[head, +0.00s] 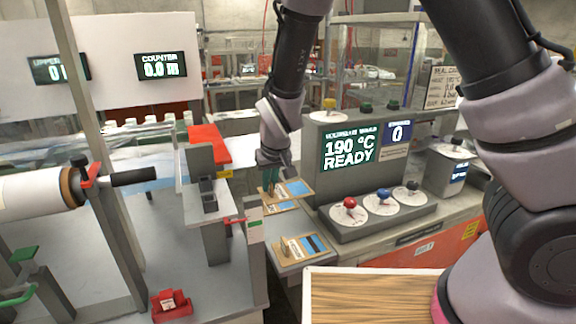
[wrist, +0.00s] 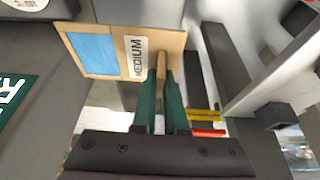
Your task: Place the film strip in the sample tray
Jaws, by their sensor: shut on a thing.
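My gripper (head: 268,178) is at the left end of the grey heater console. In the wrist view its green fingers (wrist: 161,105) are shut on the tan upright tab of a card (wrist: 117,50). This card has a light blue patch and a label reading "MEDIUM"; it also shows in the head view (head: 296,188). Another tan card (head: 281,207) lies just below it, and a third with a dark blue patch (head: 314,243) lies nearer. I cannot tell which thing is the film strip. A wood-coloured surface with a white rim (head: 372,268) at the front may be the sample tray.
The console (head: 347,152) reads "190 °C READY" and has red, blue and black knobs. A grey stand (head: 208,205) rises left of my gripper. A film roll (head: 40,192) and a red holder (head: 172,306) are at left. The wooden surface looks bare.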

